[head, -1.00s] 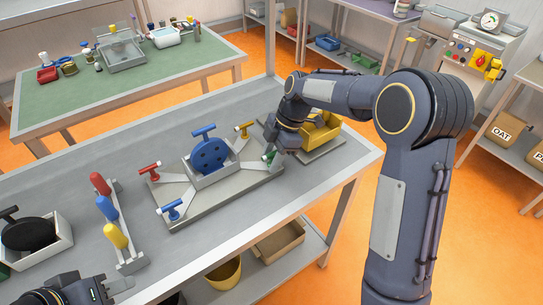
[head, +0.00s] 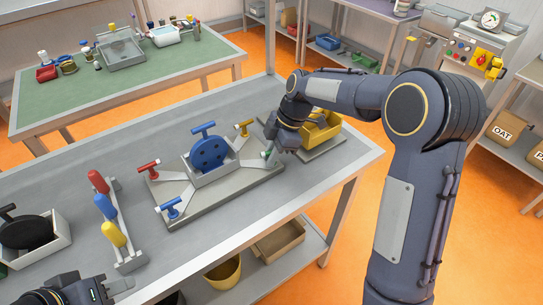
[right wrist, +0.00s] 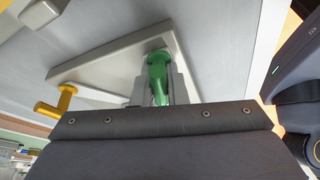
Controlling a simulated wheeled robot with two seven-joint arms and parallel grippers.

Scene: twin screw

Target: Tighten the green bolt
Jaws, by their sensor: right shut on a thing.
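The green bolt (head: 267,154) is at the right corner of the grey fixture plate (head: 190,212), mostly hidden by my right gripper (head: 272,157) in the head view. In the right wrist view the green bolt (right wrist: 157,78) stands between the fingers of my right gripper (right wrist: 160,92), which is shut on it. Its lower end meets the end of a light grey arm. My left gripper (head: 122,286) is at the lower left edge of the head view, far from the bolt. Its finger gap does not show clearly.
A blue disc (head: 210,154) sits mid-fixture, with yellow (head: 243,128), red (head: 149,170) and blue (head: 171,208) bolts around it. A rack with coloured handles (head: 128,258) and a white box (head: 48,244) are left.

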